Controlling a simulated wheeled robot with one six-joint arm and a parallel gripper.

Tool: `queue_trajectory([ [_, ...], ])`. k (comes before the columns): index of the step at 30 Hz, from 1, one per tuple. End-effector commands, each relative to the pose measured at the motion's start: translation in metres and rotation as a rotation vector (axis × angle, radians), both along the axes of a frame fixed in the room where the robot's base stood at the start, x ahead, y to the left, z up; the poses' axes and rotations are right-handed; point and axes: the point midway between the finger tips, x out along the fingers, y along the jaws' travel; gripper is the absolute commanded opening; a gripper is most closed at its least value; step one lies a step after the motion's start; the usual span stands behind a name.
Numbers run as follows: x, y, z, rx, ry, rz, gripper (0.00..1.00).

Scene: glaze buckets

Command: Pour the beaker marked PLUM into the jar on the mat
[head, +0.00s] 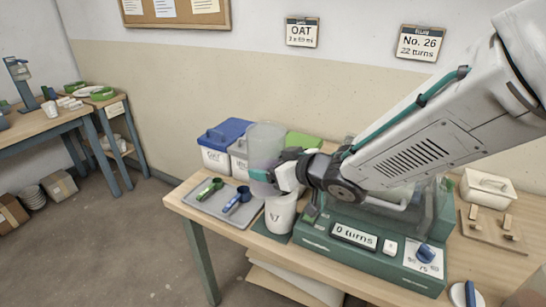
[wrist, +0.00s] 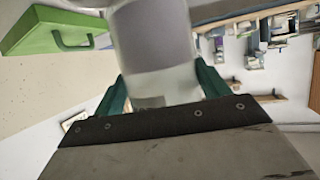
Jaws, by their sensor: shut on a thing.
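A tall translucent beaker (head: 265,145) with a mauve tint lower down is in my gripper (head: 268,176). It looks nearly upright, above and slightly left of the white jar. No PLUM mark can be read on it. In the wrist view the beaker (wrist: 150,45) stands between the green fingers of my gripper (wrist: 163,88), shut on its sides. The white jar (head: 280,216) has a partly readable label and stands on a dark green mat (head: 266,231). My gripper and the beaker hide part of the jar's top, so its contents cannot be seen.
A grey tray (head: 213,207) with a green scoop (head: 208,188) and a blue scoop (head: 237,200) lies left of the jar. Lidded buckets (head: 216,159) stand behind. A green machine (head: 375,258) reading "0 turns" is close at right. Wall cards read OAT and "No. 26, 22 turns".

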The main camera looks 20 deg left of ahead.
Motion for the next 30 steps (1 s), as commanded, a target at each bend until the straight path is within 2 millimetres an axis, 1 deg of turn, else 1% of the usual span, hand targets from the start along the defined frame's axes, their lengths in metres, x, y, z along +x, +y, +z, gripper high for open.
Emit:
queue_trajectory([
  [8, -0.018, 0.007, 0.009, 0.099, 0.244, 0.000, 0.34],
  [30, -0.035, 0.014, -0.053, 0.211, 0.533, -0.001, 0.34],
])
